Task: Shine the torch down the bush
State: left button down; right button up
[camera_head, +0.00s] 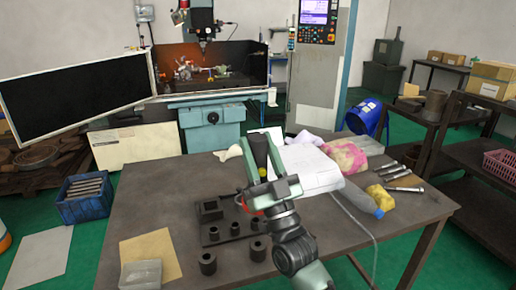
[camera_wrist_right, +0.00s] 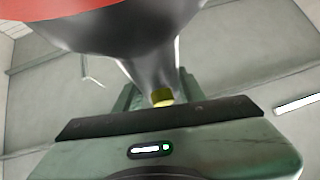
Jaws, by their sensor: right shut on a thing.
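In the right wrist view a yellow end (camera_wrist_right: 162,97) shows beyond the green gripper body (camera_wrist_right: 175,150). I cannot tell where its light points. Several dark hollow bushes stand on the table, among them a front-left one (camera_head: 208,264) and a front-right one (camera_head: 258,249). My left gripper is not in view.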

jog(key=shift+s+f+b, duration=0.15)
jog(key=shift+f+b, duration=0.25)
jog(key=shift+f, duration=0.1)
notch_tip(320, 180, down, 5)
jog(key=b, duration=0.4)
dwell(1.9)
